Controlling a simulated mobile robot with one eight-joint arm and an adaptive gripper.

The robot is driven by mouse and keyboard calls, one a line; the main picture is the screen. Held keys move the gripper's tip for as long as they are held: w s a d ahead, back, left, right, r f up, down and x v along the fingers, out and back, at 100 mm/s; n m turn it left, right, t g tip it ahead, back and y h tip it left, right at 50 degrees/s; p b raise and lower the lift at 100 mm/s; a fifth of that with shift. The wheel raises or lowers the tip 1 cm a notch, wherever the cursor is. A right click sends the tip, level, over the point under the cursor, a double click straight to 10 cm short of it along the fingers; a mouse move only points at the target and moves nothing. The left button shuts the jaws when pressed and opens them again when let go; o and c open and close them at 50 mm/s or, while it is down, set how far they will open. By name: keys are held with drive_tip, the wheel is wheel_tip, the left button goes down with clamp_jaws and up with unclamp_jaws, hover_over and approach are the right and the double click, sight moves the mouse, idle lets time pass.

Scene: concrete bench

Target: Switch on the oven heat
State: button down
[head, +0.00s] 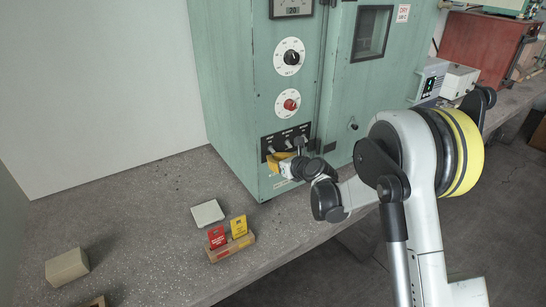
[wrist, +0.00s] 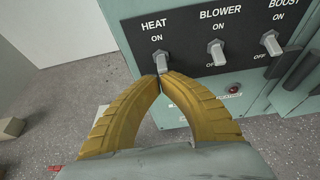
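The green oven (head: 235,100) stands on the bench with a black switch panel (head: 268,147) low on its front. In the wrist view the panel has three grey toggles: the HEAT switch (wrist: 160,61), the BLOWER switch (wrist: 216,52) and the BOOST switch (wrist: 271,43). All three levers appear to point down, the OFF side. My gripper (wrist: 160,79) has its yellow fingertips together just under the HEAT lever; I cannot tell whether they touch it. The fingers hide the HEAT switch's OFF label. In the head view my gripper (head: 275,160) is at the panel's lower left.
Above the panel are a red knob (head: 290,104), a black knob (head: 291,58) and a gauge (head: 292,7). On the bench are a wooden holder with red and yellow cards (head: 232,248), a pale flat block (head: 207,213) and a beige block (head: 67,267).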

drive_tip(key=shift+s+r+g+h+p, duration=0.1)
drive_tip(key=shift+r+g+h+p, duration=0.2)
drive_tip(key=shift+g+p, duration=0.15)
drive_tip(key=shift+r, duration=0.1)
drive_tip(key=shift+r+p, duration=0.35)
drive_tip(key=shift+r, duration=0.4)
